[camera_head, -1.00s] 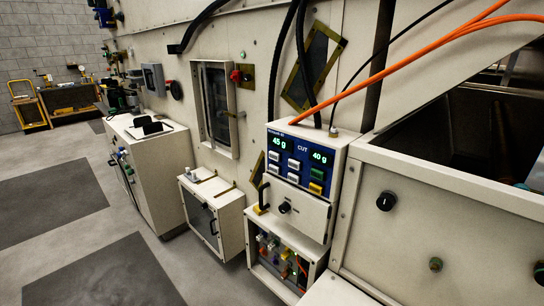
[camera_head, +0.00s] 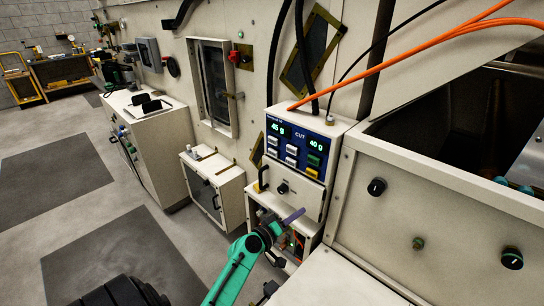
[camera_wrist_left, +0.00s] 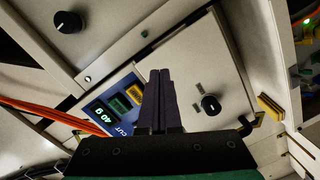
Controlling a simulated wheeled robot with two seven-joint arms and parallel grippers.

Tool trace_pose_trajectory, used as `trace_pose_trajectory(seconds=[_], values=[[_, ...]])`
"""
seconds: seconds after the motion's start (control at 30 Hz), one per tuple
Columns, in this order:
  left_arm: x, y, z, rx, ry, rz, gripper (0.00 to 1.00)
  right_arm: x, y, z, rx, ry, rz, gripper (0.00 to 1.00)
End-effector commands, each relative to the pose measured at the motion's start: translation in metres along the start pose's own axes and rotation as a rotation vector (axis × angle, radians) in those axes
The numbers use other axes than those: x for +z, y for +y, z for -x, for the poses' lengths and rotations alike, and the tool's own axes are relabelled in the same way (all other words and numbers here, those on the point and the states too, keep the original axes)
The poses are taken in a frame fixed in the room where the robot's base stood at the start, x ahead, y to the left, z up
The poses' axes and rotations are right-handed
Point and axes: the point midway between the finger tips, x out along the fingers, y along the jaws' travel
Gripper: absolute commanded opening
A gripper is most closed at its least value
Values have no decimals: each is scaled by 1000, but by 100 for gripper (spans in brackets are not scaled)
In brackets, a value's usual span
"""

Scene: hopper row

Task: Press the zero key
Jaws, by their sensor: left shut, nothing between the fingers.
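The control panel (camera_head: 299,146) is a blue face on a cream box, with green readouts of "45 g" and "40 g". Below the readouts are several pale keys (camera_head: 292,150), a green key (camera_head: 313,161) and a yellow key (camera_head: 311,173). Key labels are too small to read, so I cannot tell which is zero. My left gripper (camera_head: 302,211) is shut and empty, in front of the unit and below the panel. In the left wrist view its fingers (camera_wrist_left: 160,75) hide part of the panel (camera_wrist_left: 92,104); the green key (camera_wrist_left: 120,102) and yellow key (camera_wrist_left: 134,90) show beside them.
A drawer front with a black knob (camera_head: 282,188) lies under the panel. An open bay with wiring (camera_head: 298,243) is below it. A hopper wall with a black knob (camera_head: 377,187) stands to the right. An orange cable (camera_head: 400,62) runs above. Floor is clear at left.

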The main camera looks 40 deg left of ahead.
Motion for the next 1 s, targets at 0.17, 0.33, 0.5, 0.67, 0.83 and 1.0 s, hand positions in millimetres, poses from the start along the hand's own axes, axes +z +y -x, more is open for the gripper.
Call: trace_pose_trajectory(seconds=[0.17, 0.33, 0.5, 0.67, 0.83, 1.0], values=[[-121, 31, 4, 169, 416, 379, 0, 0, 3, 7, 4, 0, 0, 50], [-207, 26, 32, 286, 742, 749, 0, -1, 4, 12, 6, -1, 0, 50], [-233, 15, 48, 327, 867, 928, 0, -1, 4, 12, 6, 0, -1, 50], [-234, 14, 48, 327, 870, 933, 0, -1, 4, 12, 6, 0, -1, 50], [-233, 14, 46, 328, 867, 931, 0, -1, 4, 10, 6, 0, -1, 50], [-233, 13, 30, 331, 865, 932, 0, 0, 4, 0, 5, 0, -1, 50]])
